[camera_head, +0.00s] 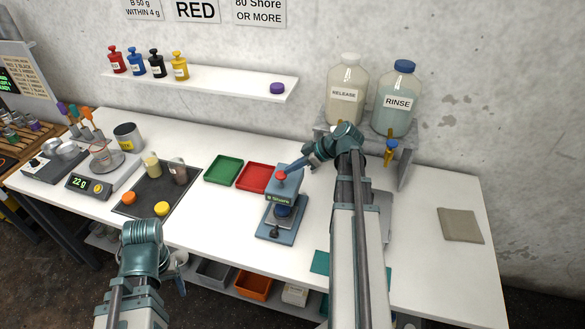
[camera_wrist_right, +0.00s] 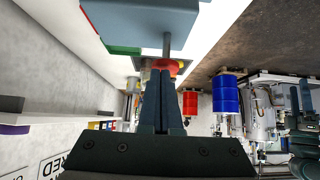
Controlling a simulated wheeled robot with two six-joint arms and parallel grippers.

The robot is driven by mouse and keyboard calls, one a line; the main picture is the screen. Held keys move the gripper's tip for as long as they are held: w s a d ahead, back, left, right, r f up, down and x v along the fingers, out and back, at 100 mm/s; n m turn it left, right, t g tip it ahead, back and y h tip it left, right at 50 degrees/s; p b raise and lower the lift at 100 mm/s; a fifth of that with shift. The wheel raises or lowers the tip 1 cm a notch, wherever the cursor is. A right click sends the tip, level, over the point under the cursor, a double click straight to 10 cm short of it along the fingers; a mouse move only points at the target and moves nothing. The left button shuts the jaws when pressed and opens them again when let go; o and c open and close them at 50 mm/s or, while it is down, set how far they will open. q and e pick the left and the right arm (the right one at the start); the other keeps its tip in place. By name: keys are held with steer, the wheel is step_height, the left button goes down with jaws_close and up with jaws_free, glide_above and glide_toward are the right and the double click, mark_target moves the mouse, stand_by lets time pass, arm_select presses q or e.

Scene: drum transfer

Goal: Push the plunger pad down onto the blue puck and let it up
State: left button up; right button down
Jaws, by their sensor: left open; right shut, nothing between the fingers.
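The blue-grey Shore tester (camera_head: 281,186) stands on the white table, its red plunger pad (camera_head: 281,175) on top. The pad also shows in the right wrist view (camera_wrist_right: 174,65). A dark blue puck (camera_head: 283,211) sits under the tester's head, partly hidden by it. My right gripper (camera_head: 284,170) is shut and empty, its fingertips at the red pad; in the right wrist view the fingers (camera_wrist_right: 166,76) overlap the pad. I cannot tell whether they touch it. My left gripper (camera_head: 180,263) is open and empty near the table's front edge, away from the tester.
A green tray (camera_head: 223,169) and a red tray (camera_head: 252,177) lie left of the tester. A dark mat (camera_head: 143,202) with cups stands further left. Release (camera_head: 346,91) and rinse (camera_head: 395,99) jars stand behind. A purple puck (camera_head: 277,88) sits on the wall shelf.

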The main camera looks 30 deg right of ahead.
mark_target(292, 189)
stand_by(0.3)
step_height(292, 189, down, 4)
steer(key=b, duration=0.3)
steer(key=shift+r+b, duration=0.1)
steer(key=shift+b, duration=0.25)
steer(key=shift+s+r, duration=0.15)
steer(key=shift+s, duration=0.05)
steer(key=shift+a, duration=0.1)
